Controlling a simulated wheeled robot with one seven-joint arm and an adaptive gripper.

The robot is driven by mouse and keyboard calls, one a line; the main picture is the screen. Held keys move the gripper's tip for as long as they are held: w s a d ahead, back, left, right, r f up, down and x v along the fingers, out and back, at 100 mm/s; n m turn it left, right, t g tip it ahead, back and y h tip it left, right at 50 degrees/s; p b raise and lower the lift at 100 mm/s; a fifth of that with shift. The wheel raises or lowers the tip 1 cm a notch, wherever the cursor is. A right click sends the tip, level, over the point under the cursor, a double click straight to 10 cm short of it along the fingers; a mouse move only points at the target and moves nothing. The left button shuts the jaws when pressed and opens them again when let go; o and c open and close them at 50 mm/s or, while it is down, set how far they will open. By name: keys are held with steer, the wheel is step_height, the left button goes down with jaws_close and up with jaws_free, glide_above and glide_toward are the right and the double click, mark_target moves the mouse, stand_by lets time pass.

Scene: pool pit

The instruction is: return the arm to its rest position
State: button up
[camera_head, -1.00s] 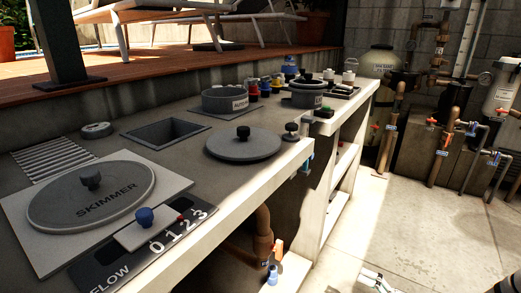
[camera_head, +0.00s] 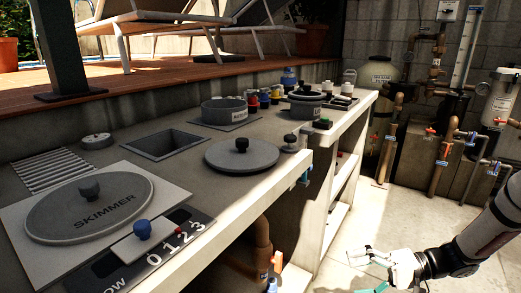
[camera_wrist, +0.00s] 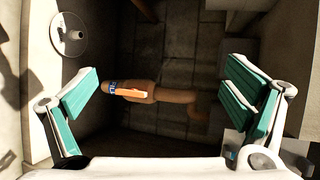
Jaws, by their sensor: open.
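My arm (camera_head: 470,243) reaches in from the right edge of the head view, low over the pale floor. My gripper (camera_head: 362,268) is at its left end, to the right of the counter and apart from it. In the wrist view my gripper (camera_wrist: 165,105) is open, with teal finger pads wide apart and nothing between them. Beyond the fingers, a brown pipe (camera_wrist: 175,96) with an orange-handled valve (camera_wrist: 130,93) shows below, apart from the pads.
The counter (camera_head: 240,200) holds a skimmer lid (camera_head: 95,205), a grey round lid (camera_head: 242,155) and a pot (camera_head: 224,110). Pipes with valves (camera_head: 440,150) and a filter tank (camera_head: 382,72) stand at the back right. The floor (camera_head: 400,215) between is clear.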

steer(key=s+a+r+n+g+h, duration=0.1)
steer(key=s+a+r+g+h, duration=0.2)
steer(key=s+r, duration=0.4)
steer(key=s+a+r+n+g+h, duration=0.2)
steer(key=s+a+r+h, duration=0.3)
steer(key=r, duration=0.4)
steer(key=s+d+r+m+t+h, duration=0.1)
steer(key=s+d+r+t+h, duration=0.15)
steer(key=s, duration=0.65)
steer(key=s+d+r+t+h, duration=0.1)
steer(key=s+r+t+h, duration=0.2)
steer(key=s, duration=0.6)
step_height(320, 180, up, 32)
steer(key=t+h+p, duration=0.1)
steer(key=t+p, duration=0.1)
steer(key=p, duration=2.7)
steer(key=shift+d+f+p, duration=0.15)
steer(key=shift+d+p, duration=0.15)
steer(key=shift+p, duration=0.05)
